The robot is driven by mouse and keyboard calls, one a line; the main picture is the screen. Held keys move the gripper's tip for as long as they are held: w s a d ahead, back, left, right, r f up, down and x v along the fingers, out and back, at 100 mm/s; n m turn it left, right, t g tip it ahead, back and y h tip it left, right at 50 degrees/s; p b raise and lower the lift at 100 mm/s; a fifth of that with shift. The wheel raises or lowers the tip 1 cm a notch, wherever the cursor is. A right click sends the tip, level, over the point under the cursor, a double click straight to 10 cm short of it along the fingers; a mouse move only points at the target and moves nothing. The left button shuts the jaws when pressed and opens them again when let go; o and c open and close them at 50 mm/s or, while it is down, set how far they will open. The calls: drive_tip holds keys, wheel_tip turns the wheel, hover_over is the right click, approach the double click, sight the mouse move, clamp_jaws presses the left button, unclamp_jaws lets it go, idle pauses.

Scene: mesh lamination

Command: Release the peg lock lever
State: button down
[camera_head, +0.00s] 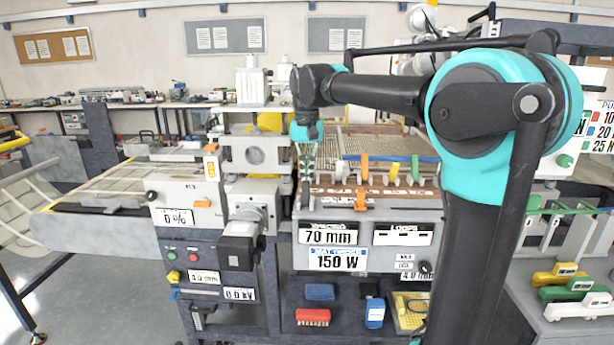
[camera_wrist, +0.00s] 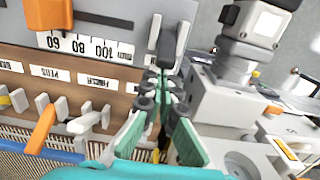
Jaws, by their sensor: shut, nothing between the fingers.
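My gripper (camera_head: 306,196) points down at the left end of the brown lever panel (camera_head: 385,191). In the wrist view its green fingers converge at the tips (camera_wrist: 162,82), shut and empty. A dark-gripped handle (camera_wrist: 166,42) with pale sides stands just beyond the tips; I cannot tell whether they touch it. A label reading PEGS (camera_wrist: 61,76) is on the panel. An orange lever (camera_wrist: 41,130) and a white lever (camera_wrist: 88,120) stand near it, left of my fingers. I cannot tell for certain which handle is the peg lock lever.
A numbered scale with an orange slider (camera_wrist: 47,14) lies beyond the panel. A grey machine block (camera_wrist: 222,100) stands close on the right in the wrist view. Mesh wires (camera_head: 385,143) stretch behind the levers. A display reading 70 mm (camera_head: 328,235) is on the front.

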sight(306, 190)
drive_tip(key=s+t, duration=0.1)
drive_tip(key=s+r+t, duration=0.1)
drive_tip(key=t, duration=0.1)
drive_tip(key=shift+s, duration=0.3)
drive_tip(key=s+t, duration=0.1)
drive_tip(key=t, duration=0.1)
drive_tip(key=s+t, duration=0.1)
drive_tip(key=t, duration=0.1)
drive_tip(key=shift+s+a+t, duration=0.1)
drive_tip(key=shift+s+t, duration=0.2)
drive_tip(key=shift+s, duration=0.1)
drive_tip(key=shift+s+f, duration=0.1)
drive_tip(key=shift+s, duration=0.4)
drive_tip(key=shift+s+f, duration=0.15)
drive_tip(key=shift+s, duration=0.1)
drive_tip(key=shift+s+f, duration=0.15)
drive_tip(key=shift+s, duration=0.05)
drive_tip(key=w+r, duration=0.1)
drive_tip(key=w, duration=0.1)
drive_tip(key=w+r, duration=0.1)
drive_tip(key=shift+w+r, duration=0.2)
drive_tip(key=shift+w, duration=0.15)
drive_tip(key=s+f+v, duration=0.1)
drive_tip(key=v, duration=0.8)
drive_tip(key=shift+s, duration=0.65)
